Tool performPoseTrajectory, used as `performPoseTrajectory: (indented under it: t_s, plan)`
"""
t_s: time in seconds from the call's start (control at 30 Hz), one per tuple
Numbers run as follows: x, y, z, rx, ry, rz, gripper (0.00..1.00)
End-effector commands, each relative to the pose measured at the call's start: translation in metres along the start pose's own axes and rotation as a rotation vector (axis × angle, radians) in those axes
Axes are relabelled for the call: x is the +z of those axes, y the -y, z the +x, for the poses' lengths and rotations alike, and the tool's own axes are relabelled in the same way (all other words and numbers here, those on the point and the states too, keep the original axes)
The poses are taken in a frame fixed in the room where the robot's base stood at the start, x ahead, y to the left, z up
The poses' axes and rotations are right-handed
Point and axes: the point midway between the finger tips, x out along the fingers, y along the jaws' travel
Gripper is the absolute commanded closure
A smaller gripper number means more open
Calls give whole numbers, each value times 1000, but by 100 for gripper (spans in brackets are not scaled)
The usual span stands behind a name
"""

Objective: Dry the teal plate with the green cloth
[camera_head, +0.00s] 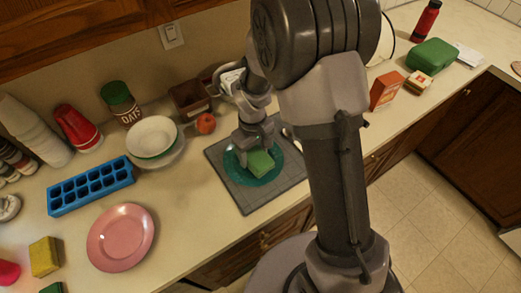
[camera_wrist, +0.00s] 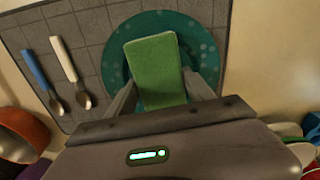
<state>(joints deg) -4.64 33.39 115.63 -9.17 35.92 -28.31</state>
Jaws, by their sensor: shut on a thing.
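The teal plate (camera_head: 237,171) lies flat on a grey drying mat (camera_head: 247,200) on the counter. It also shows in the wrist view (camera_wrist: 203,50), with small light spots on its surface. The green cloth (camera_head: 261,162) is a folded block over the middle of the plate, and it fills the space between my fingers in the wrist view (camera_wrist: 154,68). My gripper (camera_head: 254,150) is shut on the green cloth, pointing down over the plate. The cloth appears to touch the plate, but its underside is hidden.
Two spoons, one blue-handled (camera_wrist: 38,75) and one white-handled (camera_wrist: 66,65), lie on the mat beside the plate. A pink plate (camera_head: 121,237), a blue ice tray (camera_head: 91,186), stacked white bowls (camera_head: 152,137) and a tomato (camera_head: 206,123) stand left. An orange box (camera_head: 386,90) stands right.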

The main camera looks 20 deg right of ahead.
Motion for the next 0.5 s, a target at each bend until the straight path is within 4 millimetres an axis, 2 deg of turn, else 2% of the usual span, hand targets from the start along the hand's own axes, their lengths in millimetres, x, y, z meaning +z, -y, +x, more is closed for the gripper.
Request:
performPoseTrajectory:
  t_s: [0.17, 0.4, 0.5]
  plan:
    - [-1, 8, 0, 0, 0, -1, 71]
    - [-5, 35, 2, 0, 1, -2, 71]
    - [-5, 37, 1, 0, 1, 1, 71]
